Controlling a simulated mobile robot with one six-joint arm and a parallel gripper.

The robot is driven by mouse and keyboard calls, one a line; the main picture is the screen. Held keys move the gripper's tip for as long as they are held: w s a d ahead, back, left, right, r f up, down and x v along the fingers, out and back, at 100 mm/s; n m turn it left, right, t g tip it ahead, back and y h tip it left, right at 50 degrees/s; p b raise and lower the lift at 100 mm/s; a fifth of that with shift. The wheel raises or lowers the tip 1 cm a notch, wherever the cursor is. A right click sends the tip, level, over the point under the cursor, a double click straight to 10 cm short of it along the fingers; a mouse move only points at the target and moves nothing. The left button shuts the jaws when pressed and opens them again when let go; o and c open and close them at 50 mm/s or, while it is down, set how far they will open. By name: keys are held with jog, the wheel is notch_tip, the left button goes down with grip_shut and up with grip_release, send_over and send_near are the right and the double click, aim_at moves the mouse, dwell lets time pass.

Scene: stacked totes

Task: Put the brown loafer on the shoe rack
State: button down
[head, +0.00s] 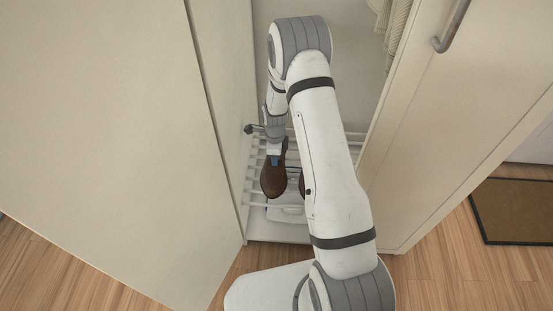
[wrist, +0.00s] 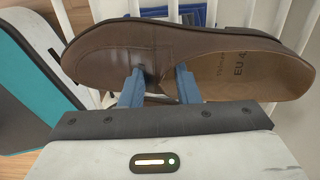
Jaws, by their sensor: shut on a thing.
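The brown loafer (head: 272,180) is held by my gripper (head: 276,160) over the white bars of the shoe rack (head: 254,190) inside the cabinet. In the wrist view the loafer (wrist: 110,55) lies sideways across the picture, toe left, with a tan insole marked with a size at the right. The blue fingers of my gripper (wrist: 160,85) are shut on its near side. White rack bars (wrist: 232,12) show behind it. Whether the sole touches the bars, I cannot tell.
Another brown thing (head: 302,184) is partly hidden by my arm. A whitish object (head: 287,208) lies low in the cabinet. A teal and grey object (wrist: 30,90) is at the left in the wrist view. Tall cabinet panels (head: 120,120) stand close on both sides.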

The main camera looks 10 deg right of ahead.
notch_tip(320, 180, down, 3)
jog(key=shift+r+b, duration=0.2)
jog(key=shift+b, duration=0.3)
jog(key=shift+d+r, duration=0.15)
jog(key=c, duration=1.1)
grip_release()
jog(key=shift+o, duration=0.2)
